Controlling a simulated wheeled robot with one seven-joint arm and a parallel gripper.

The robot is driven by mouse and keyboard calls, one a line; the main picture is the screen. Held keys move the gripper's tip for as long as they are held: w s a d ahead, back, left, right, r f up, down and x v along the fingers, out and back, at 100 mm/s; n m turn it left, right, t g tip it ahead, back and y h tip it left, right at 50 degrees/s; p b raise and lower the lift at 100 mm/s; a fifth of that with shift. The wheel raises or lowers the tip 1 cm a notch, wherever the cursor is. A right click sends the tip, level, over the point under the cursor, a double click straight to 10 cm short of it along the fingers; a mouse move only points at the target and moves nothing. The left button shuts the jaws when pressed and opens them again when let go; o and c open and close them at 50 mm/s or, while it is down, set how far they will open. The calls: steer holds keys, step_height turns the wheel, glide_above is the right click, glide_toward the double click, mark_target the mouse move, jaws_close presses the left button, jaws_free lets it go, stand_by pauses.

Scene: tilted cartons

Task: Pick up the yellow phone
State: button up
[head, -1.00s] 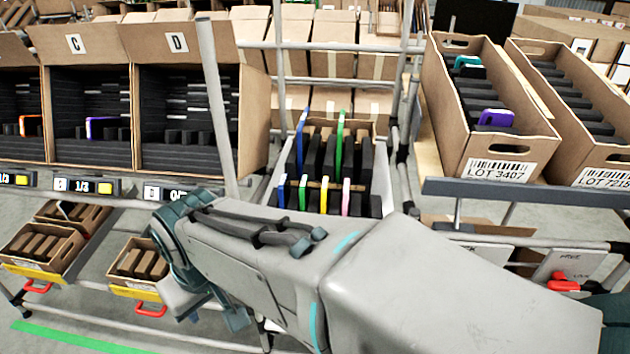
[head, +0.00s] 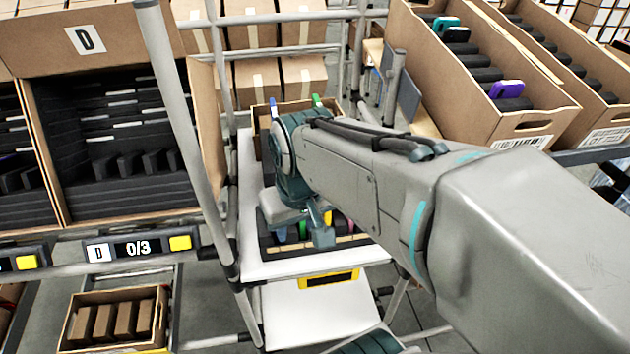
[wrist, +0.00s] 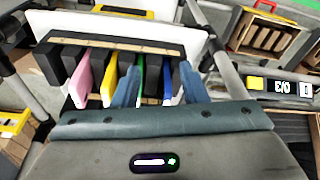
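The yellow phone (wrist: 109,76) stands on edge in a slotted black rack, between the pink phone (wrist: 82,82) and the green phone (wrist: 140,77) in the wrist view. A blue phone (wrist: 167,82) stands on the green one's other side. My gripper (wrist: 160,90) is open above the rack. Its left finger appears just right of the yellow phone; the green and blue phones show between the fingers. In the head view my arm hides most of the rack, and a little of the yellow phone (head: 328,217) shows beside my gripper.
A white shelf (head: 312,306) lies below the rack. A carton with a purple phone (head: 507,89) and a teal phone (head: 446,25) stands at the upper right. Carton D (head: 110,100) is at the left, behind a grey post (head: 185,110).

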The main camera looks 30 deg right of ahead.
steer(key=w+d+r+m+g, duration=0.3)
steer(key=w+d+r, duration=0.2)
steer(key=w+d, duration=0.55)
step_height(320, 180, down, 14)
steer(key=shift+d+p, duration=0.25)
steer(key=shift+p, duration=0.15)
jaws_close()
